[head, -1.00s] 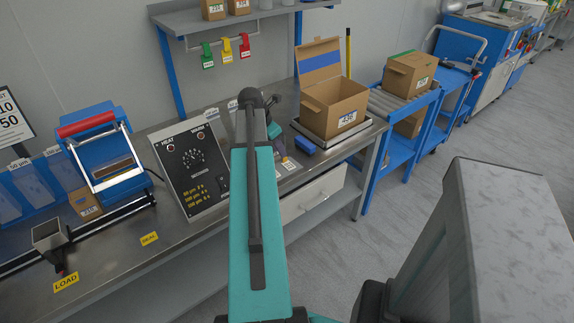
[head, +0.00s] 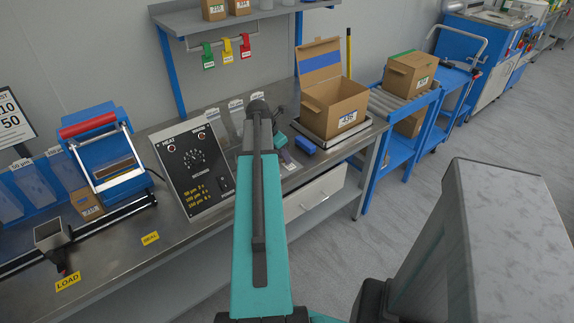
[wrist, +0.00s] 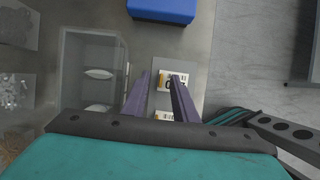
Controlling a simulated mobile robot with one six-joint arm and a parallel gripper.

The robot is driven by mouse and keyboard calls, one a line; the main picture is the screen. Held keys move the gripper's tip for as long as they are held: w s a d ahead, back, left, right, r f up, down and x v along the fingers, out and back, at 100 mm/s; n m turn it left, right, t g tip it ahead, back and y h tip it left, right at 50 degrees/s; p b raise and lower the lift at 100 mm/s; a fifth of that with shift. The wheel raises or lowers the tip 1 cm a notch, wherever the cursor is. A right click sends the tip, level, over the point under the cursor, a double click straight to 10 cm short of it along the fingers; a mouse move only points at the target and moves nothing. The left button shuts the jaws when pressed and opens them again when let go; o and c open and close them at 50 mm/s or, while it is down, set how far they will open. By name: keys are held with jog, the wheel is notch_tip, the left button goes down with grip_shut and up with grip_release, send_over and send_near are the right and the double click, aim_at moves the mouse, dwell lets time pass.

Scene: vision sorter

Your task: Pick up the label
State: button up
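Two white labels with dark print and an orange mark lie on a pale strip on the steel bench in the wrist view: an upper label (wrist: 171,82) and a lower label (wrist: 163,116). My gripper (wrist: 160,76) is open, with its two purple fingers apart and nothing held between them. The fingers point down at the labels, and the right fingertip overlaps the upper label in the picture. I cannot tell the height above the bench. In the head view my arm hides part of this spot, and the gripper (head: 286,158) shows just left of the blue block.
A blue block (wrist: 162,9) lies beyond the fingertips. A clear bin (wrist: 92,45) stands close on the left. An open carton (head: 335,105) sits on a scale at the right of the bench. The heat control box (head: 192,170) is left of my arm.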

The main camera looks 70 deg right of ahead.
grip_shut()
jog(key=shift+r, duration=0.1)
dwell(0.4)
jog(key=shift+r+b, duration=0.3)
jog(key=shift+r, duration=1.45)
jog(key=s+a+b, duration=0.2)
jog(key=a+b, duration=0.2)
jog(key=a, duration=0.2)
jog(key=s+a+b, duration=0.3)
jog(key=a+b, duration=0.2)
jog(key=a, duration=0.1)
jog(key=shift+s+a+r, duration=0.25)
jog(key=shift+r, duration=0.1)
jog(key=shift+b, duration=0.4)
jog(key=b, duration=0.1)
jog(key=a+b, duration=0.1)
jog(key=b, duration=0.1)
jog(key=shift+s, duration=0.2)
